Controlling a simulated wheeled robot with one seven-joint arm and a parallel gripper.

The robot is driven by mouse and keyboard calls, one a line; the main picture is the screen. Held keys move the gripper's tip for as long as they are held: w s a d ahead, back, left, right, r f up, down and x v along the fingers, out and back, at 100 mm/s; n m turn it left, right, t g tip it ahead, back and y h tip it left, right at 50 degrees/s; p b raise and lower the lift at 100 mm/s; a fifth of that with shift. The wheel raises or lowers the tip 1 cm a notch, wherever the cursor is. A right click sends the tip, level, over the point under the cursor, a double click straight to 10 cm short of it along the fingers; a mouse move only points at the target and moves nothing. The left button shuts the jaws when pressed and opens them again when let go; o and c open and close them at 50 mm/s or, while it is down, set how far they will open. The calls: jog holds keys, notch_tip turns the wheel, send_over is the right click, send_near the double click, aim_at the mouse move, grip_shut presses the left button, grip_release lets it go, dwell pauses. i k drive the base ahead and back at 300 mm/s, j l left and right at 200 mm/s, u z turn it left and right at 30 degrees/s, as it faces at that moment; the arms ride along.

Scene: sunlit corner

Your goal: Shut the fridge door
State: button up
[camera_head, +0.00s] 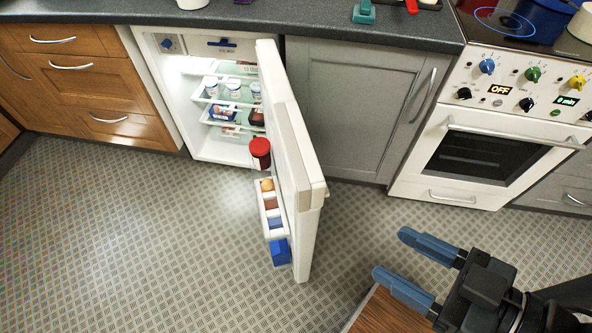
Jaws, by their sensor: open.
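The fridge (174,79) is a small white unit under the counter, with its lit inside showing. Its white door (301,165) stands wide open, hinged on the right and swung out toward me over the floor. The door's inner shelves face left and hold a red-lidded jar, a blue carton and other items. My gripper (388,259), with two blue fingers, is at the lower right. It is open and empty, pointing left toward the door's outer side, with a clear gap between them.
A grey cabinet (352,103) is right of the fridge, then a white oven (480,148). Wooden drawers (88,85) stand at the left. A wooden surface (389,315) is at the bottom edge beside my gripper. The patterned floor (110,235) is clear left of the door.

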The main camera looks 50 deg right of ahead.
aim_at(301, 186)
jog(key=k+l, duration=0.2)
jog(key=l, duration=0.2)
jog(key=k+l, duration=0.2)
jog(key=l, duration=0.2)
jog(key=k+l, duration=0.2)
jog(key=l, duration=0.2)
